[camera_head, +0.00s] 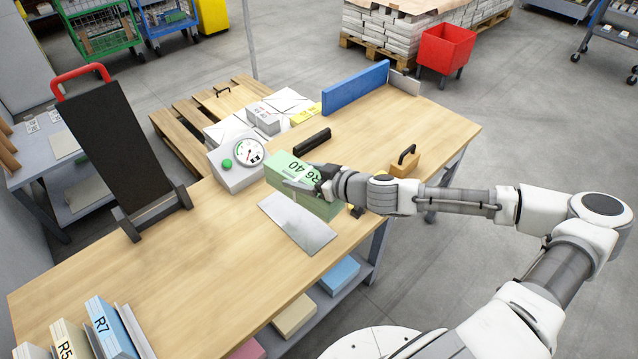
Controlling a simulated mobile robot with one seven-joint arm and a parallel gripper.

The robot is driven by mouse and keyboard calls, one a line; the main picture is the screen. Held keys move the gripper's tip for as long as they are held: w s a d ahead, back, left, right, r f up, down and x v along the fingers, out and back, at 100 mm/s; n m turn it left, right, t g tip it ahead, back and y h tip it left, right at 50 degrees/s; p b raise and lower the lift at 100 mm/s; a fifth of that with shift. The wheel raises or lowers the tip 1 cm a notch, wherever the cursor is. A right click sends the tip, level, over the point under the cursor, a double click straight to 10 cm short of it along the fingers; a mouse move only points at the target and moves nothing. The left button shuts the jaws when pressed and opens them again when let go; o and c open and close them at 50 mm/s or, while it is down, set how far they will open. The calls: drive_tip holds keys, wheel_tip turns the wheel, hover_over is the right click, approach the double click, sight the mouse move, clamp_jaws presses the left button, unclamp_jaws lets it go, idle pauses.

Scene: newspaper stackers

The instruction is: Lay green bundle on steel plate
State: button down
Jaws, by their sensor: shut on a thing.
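The green bundle (281,169), marked "R6 40", is in the middle of the head view. My gripper (302,184) is shut on it from the right, and the gripper and wrist cover part of its right side. The steel plate (291,230) is a flat grey sheet on the wooden bench, just below and left of the bundle in the picture. The bundle overlaps the plate's upper right edge in the view. I cannot tell whether the bundle touches the plate or hangs above it.
A dial scale (238,170) with a green button stands left of the bundle. A black bar (312,141) lies behind it, and a wooden block with a black handle (405,162) is to the right. Bundles R5 (68,340) and R7 (107,329) stand front left. The bench's left middle is clear.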

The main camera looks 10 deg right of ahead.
drive_tip(key=a+f+b, duration=0.1)
drive_tip(key=w+a+f+m+b, duration=0.1)
drive_tip(key=b, duration=0.1)
drive_tip(key=shift+a+f+t+h, duration=0.1)
drive_tip(key=shift+a+t+h, duration=0.05)
drive_tip(key=shift+t+h, duration=0.25)
drive_tip(key=shift+w+a+f+b, duration=0.15)
drive_tip(key=shift+a+b, duration=0.1)
drive_tip(key=shift+b, duration=0.15)
wheel_tip(320, 180, down, 8)
drive_tip(key=b, duration=0.6)
drive_tip(key=shift+r, duration=0.2)
drive_tip(key=shift+f+b, duration=0.55)
idle(0.3)
